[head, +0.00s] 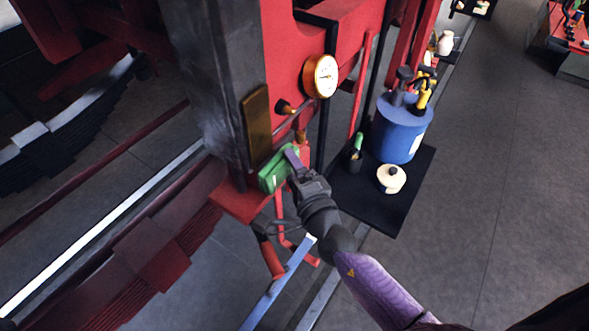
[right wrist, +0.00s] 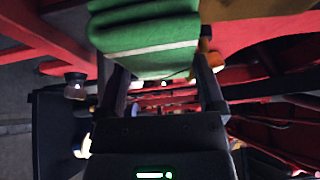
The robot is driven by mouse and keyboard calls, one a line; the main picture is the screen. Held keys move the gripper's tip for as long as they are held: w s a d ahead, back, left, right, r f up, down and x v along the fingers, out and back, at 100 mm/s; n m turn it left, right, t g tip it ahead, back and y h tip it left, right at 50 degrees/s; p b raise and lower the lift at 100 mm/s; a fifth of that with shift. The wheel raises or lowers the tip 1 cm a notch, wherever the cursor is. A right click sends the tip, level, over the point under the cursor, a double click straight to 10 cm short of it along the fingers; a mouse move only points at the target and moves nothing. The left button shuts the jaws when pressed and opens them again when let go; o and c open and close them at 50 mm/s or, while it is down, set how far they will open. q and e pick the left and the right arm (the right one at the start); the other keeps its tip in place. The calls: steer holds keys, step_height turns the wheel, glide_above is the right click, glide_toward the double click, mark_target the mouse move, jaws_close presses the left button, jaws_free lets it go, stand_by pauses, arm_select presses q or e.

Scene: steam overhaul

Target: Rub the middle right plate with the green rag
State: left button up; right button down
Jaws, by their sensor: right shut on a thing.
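My right gripper (head: 294,168) is shut on the green rag (head: 274,173), a folded pad with a pale stripe. The rag also fills the top of the right wrist view (right wrist: 150,35), between and beyond the fingers (right wrist: 163,78). A dull brass plate (head: 257,128) stands upright on the grey column's side, just above the rag. It also shows at the top right of the right wrist view (right wrist: 255,9). The rag is at the plate's lower end; I cannot tell whether they touch. No other plate shows clearly. My left gripper is out of view.
A round gauge (head: 320,76) and pipes are right of the plate. A black mat (head: 397,212) carries a blue can (head: 401,129), a cream pot (head: 391,179) and a dark holder (head: 353,161). A red-handled bar (head: 270,257) is below the gripper. Open floor (head: 500,180) lies at right.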

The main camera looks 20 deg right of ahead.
steer(key=shift+w+a, duration=0.25)
steer(key=shift+w, duration=0.1)
stand_by(0.3)
